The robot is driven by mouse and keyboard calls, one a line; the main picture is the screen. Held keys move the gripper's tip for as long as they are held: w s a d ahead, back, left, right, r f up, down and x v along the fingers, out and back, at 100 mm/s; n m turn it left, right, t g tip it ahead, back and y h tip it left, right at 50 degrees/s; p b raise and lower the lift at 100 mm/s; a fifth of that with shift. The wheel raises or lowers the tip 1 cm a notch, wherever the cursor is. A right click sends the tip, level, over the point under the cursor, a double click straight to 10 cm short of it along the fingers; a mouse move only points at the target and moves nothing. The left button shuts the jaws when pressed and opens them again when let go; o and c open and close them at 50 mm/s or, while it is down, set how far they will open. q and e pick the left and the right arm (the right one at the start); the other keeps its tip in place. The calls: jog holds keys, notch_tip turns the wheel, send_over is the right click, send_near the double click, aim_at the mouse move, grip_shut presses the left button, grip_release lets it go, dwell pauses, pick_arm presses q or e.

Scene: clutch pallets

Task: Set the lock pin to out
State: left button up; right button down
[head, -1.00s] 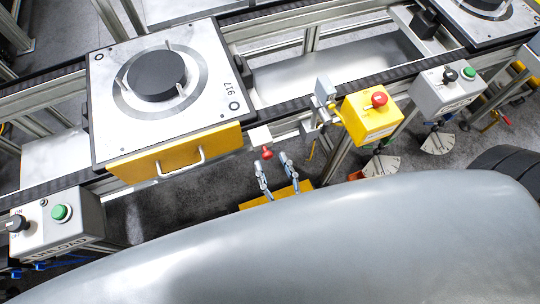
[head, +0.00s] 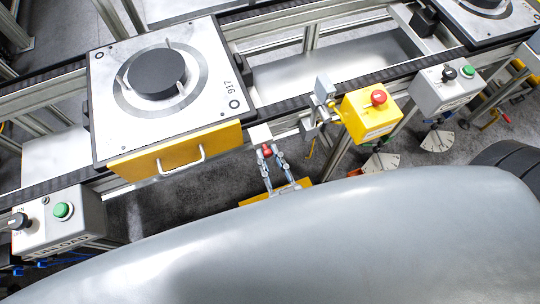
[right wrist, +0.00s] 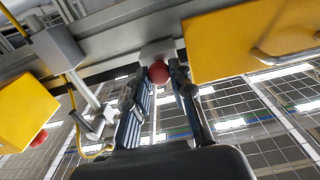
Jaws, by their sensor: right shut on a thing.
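The lock pin has a red knob (head: 267,150) at the front of a small pale block (head: 260,134) on the conveyor's front rail. In the right wrist view the red knob (right wrist: 158,72) sits between the fingertips, against the pale block (right wrist: 157,50). My right gripper (head: 273,156) is shut on the knob, with a finger on either side; it also shows in the right wrist view (right wrist: 160,78). How far the pin stands out of the block is hard to tell. My left gripper is not in view.
A pallet (head: 222,62) marked 917 with a yellow front panel (head: 140,163) and handle stands left of the pin. A yellow box (head: 371,118) with a red button is to the right. A control box (head: 72,226) stands at lower left.

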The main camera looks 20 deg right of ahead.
jog(key=shift+s+p, duration=0.6)
jog(key=shift+s, duration=0.45)
jog(key=shift+w+f, duration=0.1)
jog(key=shift+f, duration=0.05)
jog(key=c, duration=1.1)
grip_release()
jog(key=shift+c, duration=0.2)
jog(key=shift+s, duration=0.25)
jog(key=s, duration=1.2)
jog(key=shift+d, duration=0.2)
jog(key=shift+w, duration=0.1)
